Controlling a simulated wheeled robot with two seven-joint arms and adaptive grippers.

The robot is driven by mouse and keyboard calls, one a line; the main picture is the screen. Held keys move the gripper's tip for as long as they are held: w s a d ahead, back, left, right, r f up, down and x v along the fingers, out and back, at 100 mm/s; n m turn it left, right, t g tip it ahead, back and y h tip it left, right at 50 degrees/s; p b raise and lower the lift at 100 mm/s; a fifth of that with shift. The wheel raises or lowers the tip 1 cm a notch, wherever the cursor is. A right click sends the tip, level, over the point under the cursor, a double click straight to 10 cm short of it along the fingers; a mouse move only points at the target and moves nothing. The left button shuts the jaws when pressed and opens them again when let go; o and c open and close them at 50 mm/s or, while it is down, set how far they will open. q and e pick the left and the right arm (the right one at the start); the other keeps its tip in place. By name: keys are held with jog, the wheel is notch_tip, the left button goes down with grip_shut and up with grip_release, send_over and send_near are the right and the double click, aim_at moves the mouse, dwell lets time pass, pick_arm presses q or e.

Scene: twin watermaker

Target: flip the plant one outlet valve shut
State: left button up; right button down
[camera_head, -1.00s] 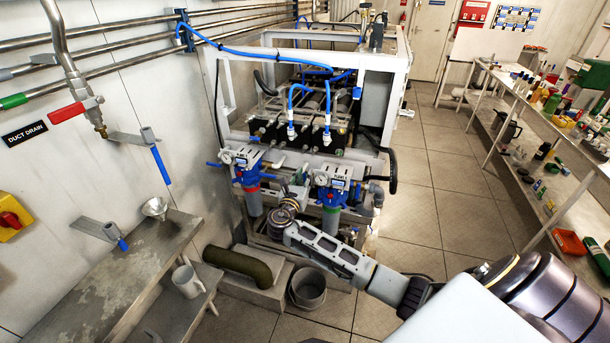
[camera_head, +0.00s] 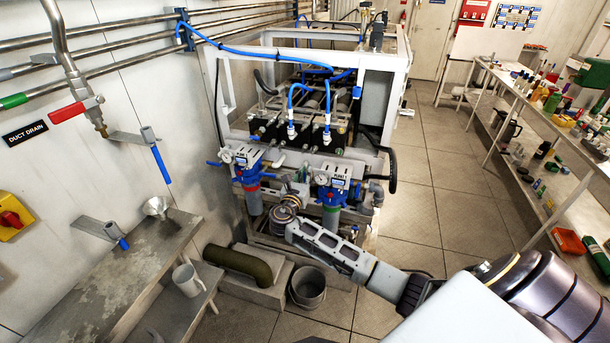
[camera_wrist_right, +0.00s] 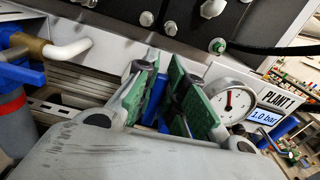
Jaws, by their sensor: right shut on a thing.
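In the head view my right gripper (camera_head: 298,186) is at the front of the machine, beside the blue filter housing with a green ring (camera_head: 331,217). My own wrist partly hides it there. In the right wrist view its green-padded fingers (camera_wrist_right: 163,82) are closed about a blue valve handle (camera_wrist_right: 161,113), of which only a small part shows between the pads. A round gauge (camera_wrist_right: 231,103) and a "PLANT 1" panel reading 1.0 bar (camera_wrist_right: 272,112) are just right of the fingers. My left gripper is not in view.
A second blue filter housing with a red ring (camera_head: 253,200) stands to the left, with a blue handle (camera_head: 215,163). A grey bucket (camera_head: 308,287) and a thick brown pipe (camera_head: 237,262) are below. A metal bench (camera_head: 110,285) is at left. The floor (camera_head: 415,215) to the right is clear.

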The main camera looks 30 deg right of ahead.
jog(key=shift+s+d+m, duration=0.1)
jog(key=shift+m, duration=0.2)
jog(key=c, duration=1.8)
grip_release()
jog(key=shift+o, duration=0.2)
jog(key=shift+n, duration=0.4)
